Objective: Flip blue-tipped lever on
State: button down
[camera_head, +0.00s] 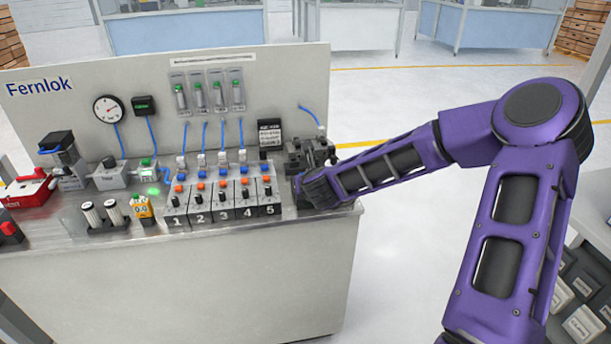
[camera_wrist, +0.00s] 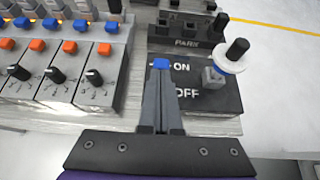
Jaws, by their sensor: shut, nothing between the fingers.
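The switch box (camera_wrist: 212,98) is dark, with white ON and OFF labels on its top. The lever's blue tip (camera_wrist: 160,63) shows just beyond my fingertips, left of the ON label. My gripper (camera_wrist: 162,76) is shut and empty, its fingers over the left part of the box. I cannot tell whether the fingers touch the lever, and the lever's lower part is hidden behind them. In the head view my gripper (camera_head: 308,192) is low at the right end of the bench, and the lever is hidden there.
Left of the box stands a row of numbered valve modules (camera_head: 224,195) with black knobs and orange and blue buttons. A white disc (camera_wrist: 229,58) with a black knob stands right of the ON label. Black blocks (camera_wrist: 187,24) sit behind. Open floor lies right of the bench (camera_head: 250,270).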

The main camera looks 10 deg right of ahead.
jog(key=shift+w+r+b, duration=0.25)
jog(key=shift+w+r, duration=0.05)
jog(key=shift+w, duration=0.35)
jog(key=shift+w+r+b, duration=0.2)
jog(key=shift+w+r, duration=0.05)
jog(key=shift+w, duration=0.35)
jog(key=shift+r+p, duration=0.55)
jog(key=shift+r, duration=0.3)
